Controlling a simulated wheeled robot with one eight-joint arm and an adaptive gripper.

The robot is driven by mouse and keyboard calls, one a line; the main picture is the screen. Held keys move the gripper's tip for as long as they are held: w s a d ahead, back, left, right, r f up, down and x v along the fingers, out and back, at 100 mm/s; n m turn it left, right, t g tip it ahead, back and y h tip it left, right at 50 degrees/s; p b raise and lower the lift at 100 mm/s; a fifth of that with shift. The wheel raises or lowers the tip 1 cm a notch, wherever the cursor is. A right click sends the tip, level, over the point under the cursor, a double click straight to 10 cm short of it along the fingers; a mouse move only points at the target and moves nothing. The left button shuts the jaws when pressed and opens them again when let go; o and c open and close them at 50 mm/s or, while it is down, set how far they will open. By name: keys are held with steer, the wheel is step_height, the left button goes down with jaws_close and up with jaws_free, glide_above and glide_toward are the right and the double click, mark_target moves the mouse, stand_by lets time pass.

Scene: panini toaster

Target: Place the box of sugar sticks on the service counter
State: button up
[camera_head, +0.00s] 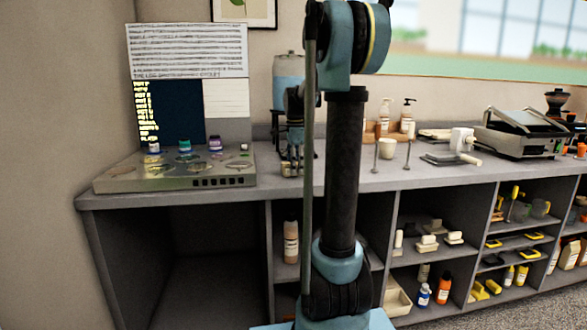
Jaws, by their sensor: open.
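A long grey counter (215,197) runs along the wall, with open shelves below. I cannot make out a box of sugar sticks anywhere in this view; small items on the shelves are too small to identify. My gripper (291,169) shows left of my upright arm link, pointing down just above or at the counter top, right of the grey sloped unit. It is small and partly dark in the picture. It is open, and I see nothing held in it. My arm hides a strip of the counter and shelves behind it.
A grey sloped unit (175,172) with small jars stands on the left. A panini toaster (518,134), a white cup (388,149) and pump bottles (407,115) stand to the right. Shelves hold a brown bottle (291,243), an orange bottle (443,289) and a pale bin (397,301).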

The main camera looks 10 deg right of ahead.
step_height(320, 180, up, 12)
steer(key=s+f+n+t, duration=0.1)
steer(key=s+f+n, duration=0.8)
steer(key=s+f, duration=0.5)
steer(key=s+f+n+t, duration=0.1)
steer(key=s+f+n, duration=0.8)
steer(key=s+f, duration=0.6)
steer(key=s, duration=0.5)
steer(key=shift+a+f, duration=0.25)
steer(key=shift+s, duration=0.1)
